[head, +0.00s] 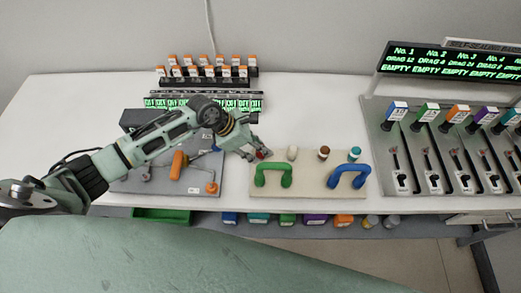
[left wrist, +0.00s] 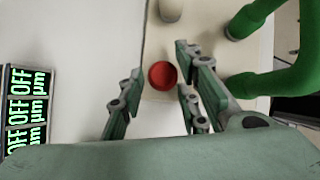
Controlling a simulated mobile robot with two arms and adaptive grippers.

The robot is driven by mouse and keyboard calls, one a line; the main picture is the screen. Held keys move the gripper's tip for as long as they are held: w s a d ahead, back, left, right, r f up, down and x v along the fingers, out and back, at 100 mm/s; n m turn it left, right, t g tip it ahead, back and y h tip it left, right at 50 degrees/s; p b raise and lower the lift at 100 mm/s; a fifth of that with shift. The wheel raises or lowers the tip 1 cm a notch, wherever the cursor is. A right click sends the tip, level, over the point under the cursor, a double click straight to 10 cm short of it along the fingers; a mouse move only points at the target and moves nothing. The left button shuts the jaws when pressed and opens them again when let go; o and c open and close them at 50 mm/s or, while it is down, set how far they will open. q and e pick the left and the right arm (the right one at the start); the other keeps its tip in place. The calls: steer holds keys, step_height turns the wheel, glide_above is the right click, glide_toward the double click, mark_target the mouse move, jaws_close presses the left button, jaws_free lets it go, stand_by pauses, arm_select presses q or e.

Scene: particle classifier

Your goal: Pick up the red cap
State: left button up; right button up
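The red cap (head: 261,154) is at the back left of the beige board (head: 309,188), mostly hidden by my left gripper (head: 257,152) in the head view. In the left wrist view the round red cap (left wrist: 162,75) shows between the spread fingers of my left gripper (left wrist: 157,74). The gripper is open, with a gap to the cap on the left finger's side. I cannot tell how far above the cap the fingertips are. My right gripper is in neither view.
A green handle (head: 273,169) stands close by on the board, a blue handle (head: 348,172) further right. White (head: 292,153), brown (head: 324,152) and teal (head: 354,154) caps stand in the same row. A grey device with an orange part (head: 178,165) is at left.

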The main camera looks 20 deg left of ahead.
arm_select(q)
steer(key=c, duration=0.6)
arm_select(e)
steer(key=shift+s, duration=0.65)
arm_select(q)
step_height(320, 180, up, 9)
steer(key=b, duration=0.2)
steer(key=shift+b, duration=0.4)
steer(key=shift+r, duration=0.55)
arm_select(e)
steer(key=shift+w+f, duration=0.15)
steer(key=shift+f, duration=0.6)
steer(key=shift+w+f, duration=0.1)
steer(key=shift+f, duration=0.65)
